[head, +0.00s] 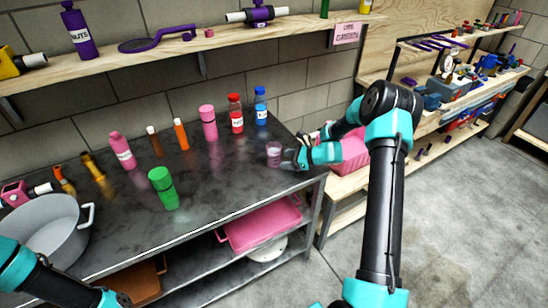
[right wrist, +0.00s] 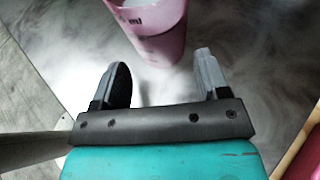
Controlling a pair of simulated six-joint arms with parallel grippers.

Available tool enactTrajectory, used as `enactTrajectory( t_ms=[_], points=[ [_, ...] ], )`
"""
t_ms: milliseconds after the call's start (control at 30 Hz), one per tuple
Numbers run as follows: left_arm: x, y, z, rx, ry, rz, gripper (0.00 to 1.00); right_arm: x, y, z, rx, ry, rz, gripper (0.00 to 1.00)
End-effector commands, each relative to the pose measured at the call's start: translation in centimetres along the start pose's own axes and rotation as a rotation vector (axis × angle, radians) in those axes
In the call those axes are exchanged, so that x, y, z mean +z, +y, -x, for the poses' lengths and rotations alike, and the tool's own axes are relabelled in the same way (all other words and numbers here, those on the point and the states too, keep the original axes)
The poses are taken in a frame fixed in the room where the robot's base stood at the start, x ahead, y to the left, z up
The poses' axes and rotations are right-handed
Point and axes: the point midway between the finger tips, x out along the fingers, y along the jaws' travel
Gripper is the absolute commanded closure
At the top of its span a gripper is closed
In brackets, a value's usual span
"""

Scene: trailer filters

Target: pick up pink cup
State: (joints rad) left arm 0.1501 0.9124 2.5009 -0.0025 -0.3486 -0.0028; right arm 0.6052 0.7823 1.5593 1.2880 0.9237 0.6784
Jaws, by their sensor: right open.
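A small translucent pink cup (head: 273,154) stands upright near the right end of the dark metal table. My right gripper (head: 291,158) is just to the right of it, low over the tabletop. In the right wrist view the cup (right wrist: 155,35) stands just beyond the fingertips, roughly centred between them. My right gripper (right wrist: 160,75) is open there with nothing between its fingers. The cup's top is cut off in that view. My left arm shows at the lower left of the head view, but its gripper's fingers are not visible.
Red (head: 236,114), blue (head: 261,106) and pink (head: 208,123) bottles stand behind the cup. A pink basket (head: 350,152) is beyond the table's right edge.

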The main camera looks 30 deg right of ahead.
Motion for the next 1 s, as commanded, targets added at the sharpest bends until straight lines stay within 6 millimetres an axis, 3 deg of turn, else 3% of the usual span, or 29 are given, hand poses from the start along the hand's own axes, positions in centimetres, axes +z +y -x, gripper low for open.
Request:
enactTrajectory(
  t_ms=[400, 867, 1000],
  points=[
    [0.0, 0.0, 0.0, 0.000, 0.000, 0.000, 0.57, 0.6, -0.1, -4.7, 0.000, 0.000, 0.001, 0.31],
    [0.0, 0.0, 0.0, 0.000, 0.000, 0.000, 0.57, 0.6, -0.1, -4.8, 0.000, 0.000, 0.000, 0.31],
    [0.0, 0.0, 0.0, 0.000, 0.000, 0.000, 0.57, 0.6, -0.1, -4.8, 0.000, 0.000, 0.000, 0.42]
  ],
)
